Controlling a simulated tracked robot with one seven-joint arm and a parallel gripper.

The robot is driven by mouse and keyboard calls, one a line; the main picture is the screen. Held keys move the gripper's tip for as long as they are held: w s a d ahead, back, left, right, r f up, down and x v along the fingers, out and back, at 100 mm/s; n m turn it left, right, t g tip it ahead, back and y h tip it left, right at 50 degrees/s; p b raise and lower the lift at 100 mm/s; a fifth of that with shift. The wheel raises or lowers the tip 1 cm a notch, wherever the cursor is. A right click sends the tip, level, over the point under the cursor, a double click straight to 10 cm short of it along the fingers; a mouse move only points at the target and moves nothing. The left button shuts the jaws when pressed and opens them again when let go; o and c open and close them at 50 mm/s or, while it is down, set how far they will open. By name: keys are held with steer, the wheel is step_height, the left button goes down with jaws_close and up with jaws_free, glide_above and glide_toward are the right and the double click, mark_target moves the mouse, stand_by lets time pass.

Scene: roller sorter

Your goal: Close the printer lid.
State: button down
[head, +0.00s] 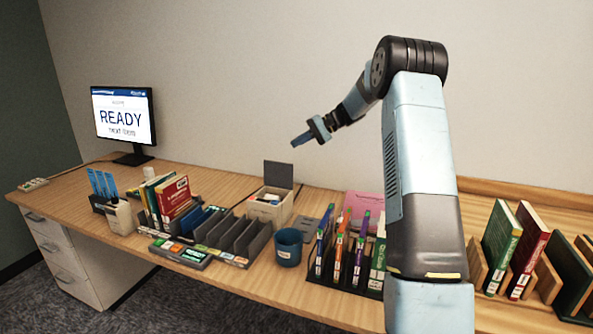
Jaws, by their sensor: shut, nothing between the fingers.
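The printer looks to be the beige box (259,212) at the back middle of the desk. Its dark grey lid (279,174) stands raised, nearly upright, along the back edge. The open top shows something white and orange inside, too small to make out. My gripper (295,143) is shut and empty. It hangs in the air above the printer and a little to the right in the picture, pointing left, apart from the lid.
A blue cup (288,247) stands in front of the printer. Left of it are grey sorter slots (237,236) and upright books (174,196). A rack of spine-labelled items (340,245) is to the right. A monitor (123,118) stands at the far left. The desk behind the books is mostly clear.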

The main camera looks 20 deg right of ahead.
steer(key=w+d+f+m+t+y, duration=0.1)
steer(key=w+d+f+t+y, duration=0.15)
steer(key=w+d+f, duration=0.4)
steer(key=w+d+f+m+t+y, duration=0.1)
steer(key=w+d+f+t+y, duration=0.2)
steer(key=d+f, duration=0.65)
steer(key=g, duration=0.2)
glide_toward(280, 173)
steer(key=shift+t, duration=0.25)
steer(key=shift+w+a+r, duration=0.1)
steer(key=shift+w+a, duration=0.35)
steer(key=shift+w, duration=0.35)
steer(key=shift+w+a+r, duration=0.15)
steer(key=shift+w+a, duration=0.3)
steer(key=shift+w, duration=0.3)
steer(key=shift+w+a+r, duration=0.1)
steer(key=shift+w+a, duration=0.3)
steer(key=shift+w, duration=0.4)
steer(key=shift+d, duration=0.15)
